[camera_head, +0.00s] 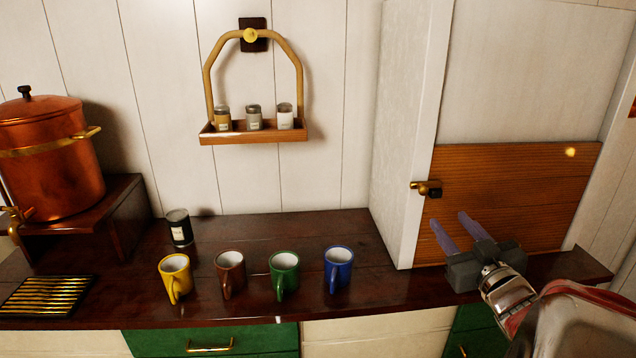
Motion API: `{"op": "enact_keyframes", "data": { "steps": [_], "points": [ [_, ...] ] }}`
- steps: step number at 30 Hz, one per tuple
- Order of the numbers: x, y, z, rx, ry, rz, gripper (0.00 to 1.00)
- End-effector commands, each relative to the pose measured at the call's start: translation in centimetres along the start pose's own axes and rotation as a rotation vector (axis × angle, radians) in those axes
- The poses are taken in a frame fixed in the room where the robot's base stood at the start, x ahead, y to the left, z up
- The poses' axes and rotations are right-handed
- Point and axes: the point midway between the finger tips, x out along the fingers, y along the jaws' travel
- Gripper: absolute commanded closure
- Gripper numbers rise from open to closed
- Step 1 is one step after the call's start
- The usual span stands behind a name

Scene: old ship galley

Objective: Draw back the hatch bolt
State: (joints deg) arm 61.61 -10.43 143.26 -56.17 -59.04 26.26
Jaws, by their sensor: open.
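The hatch is a wooden panel (510,195) low in the white cabinet at the right. A small brass bolt (425,187) with a dark mount sits at its left edge, against the white frame post (418,140). My gripper (455,229) comes in from the lower right. Its two bluish fingers are apart and empty, in front of the panel. The fingertips appear below and right of the bolt, with a gap in the picture. How far the fingers are from the panel in depth I cannot tell.
Yellow (175,278), brown (231,274), green (284,275) and blue (338,268) mugs stand on the dark counter (300,228). A dark jar (180,228) stands behind. A copper pot (55,160) is at the left. A hanging shelf (254,137) holds three jars.

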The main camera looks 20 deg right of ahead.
Motion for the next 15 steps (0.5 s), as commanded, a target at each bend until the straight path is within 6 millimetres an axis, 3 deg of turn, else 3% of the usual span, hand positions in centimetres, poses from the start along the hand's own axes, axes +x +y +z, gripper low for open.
{"op": "enact_keyframes", "data": {
  "steps": [8,15],
  "points": [
    [1.8,0.0,0.0,0.001,0.000,-0.002,0.60],
    [5.1,0.0,0.1,0.000,-0.001,-0.002,0.60]
  ]
}}
